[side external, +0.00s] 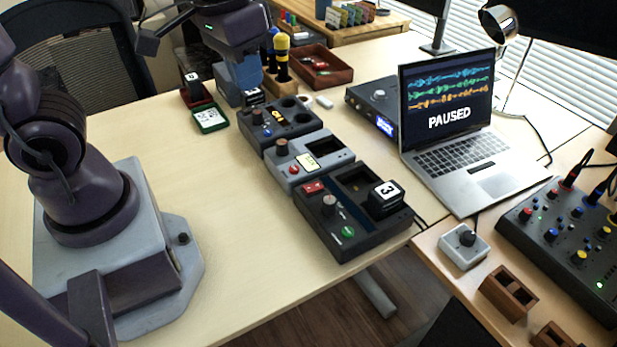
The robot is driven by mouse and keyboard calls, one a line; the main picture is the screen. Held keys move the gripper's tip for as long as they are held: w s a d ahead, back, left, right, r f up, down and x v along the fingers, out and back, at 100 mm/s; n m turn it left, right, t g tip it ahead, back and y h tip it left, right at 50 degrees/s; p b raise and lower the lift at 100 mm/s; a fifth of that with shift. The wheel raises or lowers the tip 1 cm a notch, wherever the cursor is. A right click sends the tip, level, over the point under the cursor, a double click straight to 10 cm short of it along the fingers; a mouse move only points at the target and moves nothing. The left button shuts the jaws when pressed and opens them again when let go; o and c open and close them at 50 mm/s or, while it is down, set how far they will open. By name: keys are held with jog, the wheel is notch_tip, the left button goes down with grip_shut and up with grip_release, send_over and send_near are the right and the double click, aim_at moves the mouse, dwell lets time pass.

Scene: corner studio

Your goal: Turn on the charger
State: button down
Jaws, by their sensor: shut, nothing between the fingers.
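Three boxes with knobs stand in a row on the table; I cannot tell for sure which is the charger. The front black box (342,240) has a grey knob, a red label, a lit green spot and open bays, with a black block marked 3 (384,198) in the right bay. The middle grey box (290,180) has a knob, a red patch, a cream label and a dark slot. The back dark box (262,137) has a knob, orange marking and round wells. My gripper (243,52) is shut and empty, beyond the back box at the top; its fingertips are hard to make out.
An open laptop (490,183) reading PAUSED and a black unit with a lit display (365,110) stand to the right.

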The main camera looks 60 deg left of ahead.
aim_at(307, 189)
jog(key=w+f+n+g, duration=0.3)
jog(key=w+f+n, duration=0.6)
jog(key=n, duration=0.7)
jog(key=shift+w+d+f+n, duration=0.3)
jog(key=shift+w+d+f, duration=0.1)
jog(key=shift+w, duration=0.5)
jog(key=f, duration=0.4)
jog(key=s+f, duration=0.1)
jog(key=f, duration=0.9)
jog(key=shift+s, duration=0.35)
jog(key=shift+s+f, duration=0.15)
jog(key=shift+f, duration=0.05)
